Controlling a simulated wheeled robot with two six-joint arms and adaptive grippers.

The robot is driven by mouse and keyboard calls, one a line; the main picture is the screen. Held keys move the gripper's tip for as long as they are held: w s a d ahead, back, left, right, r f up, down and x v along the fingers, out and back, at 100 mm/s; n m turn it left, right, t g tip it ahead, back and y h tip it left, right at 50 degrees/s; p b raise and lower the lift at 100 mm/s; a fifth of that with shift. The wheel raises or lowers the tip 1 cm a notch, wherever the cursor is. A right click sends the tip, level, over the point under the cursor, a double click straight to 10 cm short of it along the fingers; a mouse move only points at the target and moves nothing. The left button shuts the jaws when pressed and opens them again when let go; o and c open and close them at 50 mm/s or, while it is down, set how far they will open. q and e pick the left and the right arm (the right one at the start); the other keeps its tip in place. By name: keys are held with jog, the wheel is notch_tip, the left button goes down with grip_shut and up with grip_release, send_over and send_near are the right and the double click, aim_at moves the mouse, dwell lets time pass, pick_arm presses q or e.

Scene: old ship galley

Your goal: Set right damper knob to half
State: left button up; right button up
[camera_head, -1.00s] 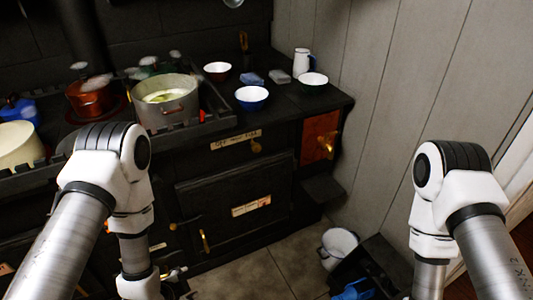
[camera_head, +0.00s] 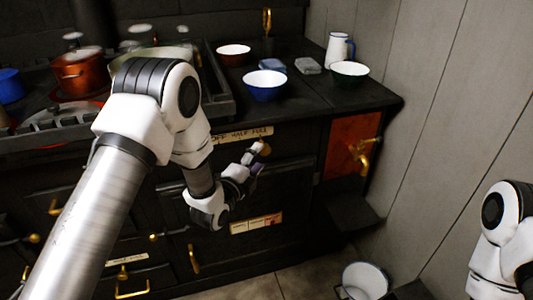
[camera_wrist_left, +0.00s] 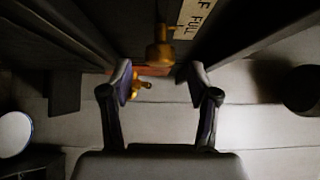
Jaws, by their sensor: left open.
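The right damper knob (camera_head: 264,148) is a small brass knob on the dark stove front. It sits under the right end of a paper label (camera_head: 242,135) reading OFF, HALF, FULL. My left gripper (camera_head: 254,160) is open beside the knob, which it partly hides in the head view. In the left wrist view the brass knob (camera_wrist_left: 160,48) lies just beyond the open fingertips (camera_wrist_left: 157,78), roughly centred between them, with no visible contact. The knob's pointing direction is hard to tell. My right gripper is out of view; only part of that arm shows at right.
A copper panel with a brass tap (camera_head: 362,152) is right of the knob. A blue bowl (camera_head: 265,92) and other dishes stand on the stovetop above. A second label (camera_head: 256,223) is on the door below. A white bucket (camera_head: 364,280) stands on the floor.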

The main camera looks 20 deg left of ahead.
aim_at(262, 152)
pick_arm(q)
jog(key=w, duration=0.2)
jog(key=w+d, duration=0.1)
jog(key=w, duration=0.1)
jog(key=shift+w, duration=0.4)
jog(key=shift+a, duration=0.1)
grip_shut()
jog(key=s+a, duration=0.2)
jog(key=a, duration=0.1)
jog(key=s+a, duration=0.1)
jog(key=a, duration=0.1)
jog(key=shift+s+a, duration=0.1)
jog(key=shift+s, duration=0.15)
jog(key=shift+d, duration=0.2)
grip_release()
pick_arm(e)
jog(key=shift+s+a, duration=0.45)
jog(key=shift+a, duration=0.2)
pick_arm(q)
jog(key=s+a, duration=0.2)
jog(key=s, duration=0.9)
jog(key=shift+s+a, duration=0.2)
jog(key=shift+s, duration=0.15)
jog(key=shift+f, duration=0.1)
